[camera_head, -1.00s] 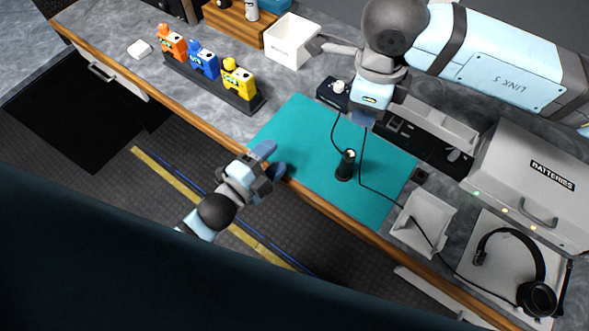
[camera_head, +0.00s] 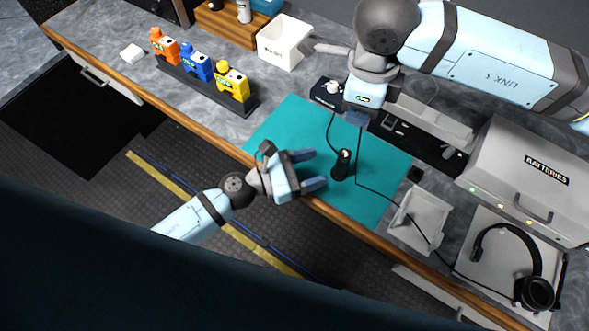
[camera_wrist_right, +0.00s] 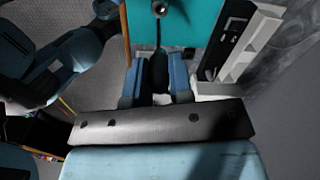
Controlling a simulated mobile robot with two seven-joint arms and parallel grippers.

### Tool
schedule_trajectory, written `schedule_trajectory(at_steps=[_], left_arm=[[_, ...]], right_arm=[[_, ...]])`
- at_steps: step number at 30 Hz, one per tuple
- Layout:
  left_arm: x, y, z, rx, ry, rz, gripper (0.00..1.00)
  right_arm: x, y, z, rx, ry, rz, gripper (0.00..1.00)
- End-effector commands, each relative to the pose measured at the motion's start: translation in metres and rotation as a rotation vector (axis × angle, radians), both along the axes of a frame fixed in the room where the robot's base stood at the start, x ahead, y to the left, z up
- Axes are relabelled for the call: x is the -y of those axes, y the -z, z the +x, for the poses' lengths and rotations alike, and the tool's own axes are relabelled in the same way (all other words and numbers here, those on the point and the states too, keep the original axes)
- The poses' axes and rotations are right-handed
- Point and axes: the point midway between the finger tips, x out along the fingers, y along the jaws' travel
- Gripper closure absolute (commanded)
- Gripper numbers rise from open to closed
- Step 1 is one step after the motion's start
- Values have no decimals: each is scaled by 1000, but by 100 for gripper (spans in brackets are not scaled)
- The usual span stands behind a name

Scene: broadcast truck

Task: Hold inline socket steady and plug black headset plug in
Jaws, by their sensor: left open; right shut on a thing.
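The black inline socket (camera_head: 341,166) stands upright on the teal mat (camera_head: 375,207), with a cable running from it towards a small black box. It also shows at the top of the right wrist view (camera_wrist_right: 160,8). My left gripper (camera_head: 315,169) is open and empty, its fingers pointing at the socket from the left, apart from it. My right gripper (camera_head: 358,117) is above the mat, behind the socket. It is shut on the black headset plug (camera_wrist_right: 158,70), which is mostly hidden in the head view. The plug's cable leads to the black headset (camera_head: 538,290).
The small black box (camera_head: 326,94) sits at the mat's back edge. A grey cradle (camera_head: 420,218) and the batteries case (camera_head: 525,180) stand to the right. Coloured packs (camera_head: 198,66) stand in a rack at the left. The mat's front is clear.

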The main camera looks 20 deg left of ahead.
Motion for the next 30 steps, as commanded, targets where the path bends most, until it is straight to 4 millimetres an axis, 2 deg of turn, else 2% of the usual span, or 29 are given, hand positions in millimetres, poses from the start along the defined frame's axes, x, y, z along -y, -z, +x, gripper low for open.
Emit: schedule_trajectory(at_steps=[3,10,16,24,26,30], left_arm=[[20,-1,15,3,-1,-2,39],[48,-1,34,-1,-2,-2,39],[58,0,41,-1,-1,-1,39],[59,0,41,-2,-1,-1,39],[59,0,41,-2,-1,-1,51],[59,0,41,-2,-1,-1,83]], right_arm=[[0,0,0,0,0,0,100],[0,0,0,0,0,0,100],[0,0,0,0,0,0,100],[0,0,0,0,0,0,100],[0,0,0,0,0,0,100],[0,0,0,0,0,0,100]])
